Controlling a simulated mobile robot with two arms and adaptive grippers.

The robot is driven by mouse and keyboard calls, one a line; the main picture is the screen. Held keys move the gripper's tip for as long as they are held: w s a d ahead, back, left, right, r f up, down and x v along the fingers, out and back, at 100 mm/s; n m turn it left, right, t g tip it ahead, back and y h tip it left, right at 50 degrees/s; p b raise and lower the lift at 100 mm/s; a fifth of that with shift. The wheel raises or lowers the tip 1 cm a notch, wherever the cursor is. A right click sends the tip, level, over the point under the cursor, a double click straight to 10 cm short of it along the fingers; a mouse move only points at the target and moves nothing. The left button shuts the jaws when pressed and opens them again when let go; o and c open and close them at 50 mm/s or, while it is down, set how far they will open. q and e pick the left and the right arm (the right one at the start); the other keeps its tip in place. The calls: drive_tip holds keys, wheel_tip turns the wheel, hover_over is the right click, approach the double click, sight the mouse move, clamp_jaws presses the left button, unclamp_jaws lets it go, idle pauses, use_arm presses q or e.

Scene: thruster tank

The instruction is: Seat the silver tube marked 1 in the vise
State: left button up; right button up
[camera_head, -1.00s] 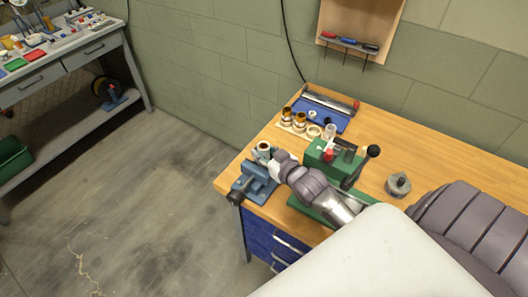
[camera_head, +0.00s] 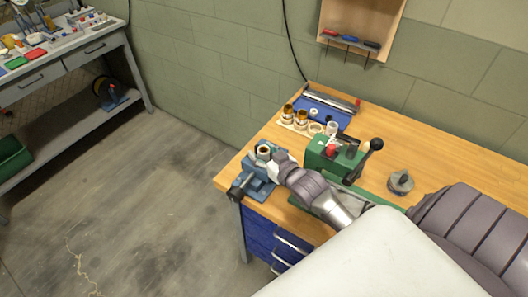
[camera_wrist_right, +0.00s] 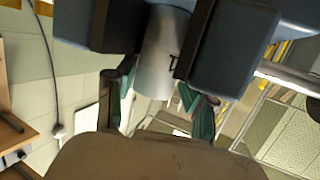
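The silver tube (camera_wrist_right: 160,60) stands between the two dark blue jaws of the vise (camera_wrist_right: 220,50) in the right wrist view; a small dark mark shows on its side. In the head view its open top (camera_head: 264,149) shows above the blue vise (camera_head: 256,181) at the bench's left corner. My right gripper (camera_head: 277,159) is at the vise, beside the tube. My left gripper is not in view.
A green press (camera_head: 330,156) with a black-knobbed lever stands just right of the vise. Behind are brown-topped cylinders (camera_head: 301,119), a ring and a blue tray (camera_head: 328,112). A grey round part (camera_head: 401,182) lies to the right. The bench (camera_head: 450,150) is clear at right.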

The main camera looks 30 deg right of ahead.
drive_tip(key=shift+s+d+f+g, duration=0.15)
drive_tip(key=shift+s+f, duration=0.1)
drive_tip(key=shift+f, duration=0.3)
drive_tip(key=shift+s+a+f+g, duration=0.1)
drive_tip(key=shift+s+f+g, duration=0.1)
drive_tip(key=shift+f, duration=0.3)
drive_tip(key=shift+s, duration=0.25)
drive_tip(key=r+v, duration=0.1)
drive_tip(key=v, duration=1)
drive_tip(key=shift+r, duration=0.3)
drive_tip(key=shift+w, duration=0.15)
